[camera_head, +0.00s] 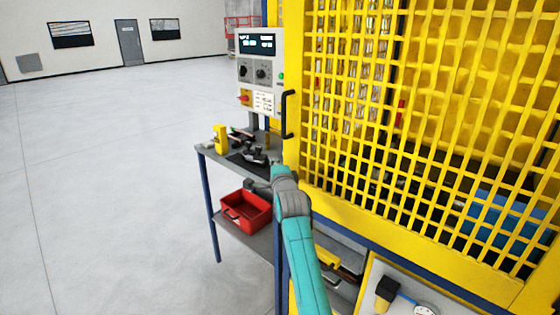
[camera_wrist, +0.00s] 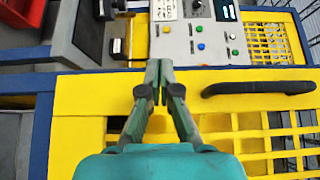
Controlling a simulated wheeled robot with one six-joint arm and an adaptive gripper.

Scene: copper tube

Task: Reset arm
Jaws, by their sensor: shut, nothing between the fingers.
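My gripper (camera_wrist: 159,75) shows in the wrist view with its two fingertips together and nothing between them. It points toward the yellow machine frame (camera_wrist: 90,95) and the control panel (camera_wrist: 195,38) with its coloured buttons. In the head view my teal arm reaches up from the lower edge toward the grey side table (camera_head: 212,153). My gripper's fingers are hard to make out there, against the table and the machine. No copper tube can be made out in either view.
The yellow mesh cage (camera_head: 420,100) stands close on the right, with a black door handle (camera_head: 288,114), also in the wrist view (camera_wrist: 258,87). A red bin (camera_head: 246,209) sits on the lower shelf. Open floor (camera_head: 110,180) lies left.

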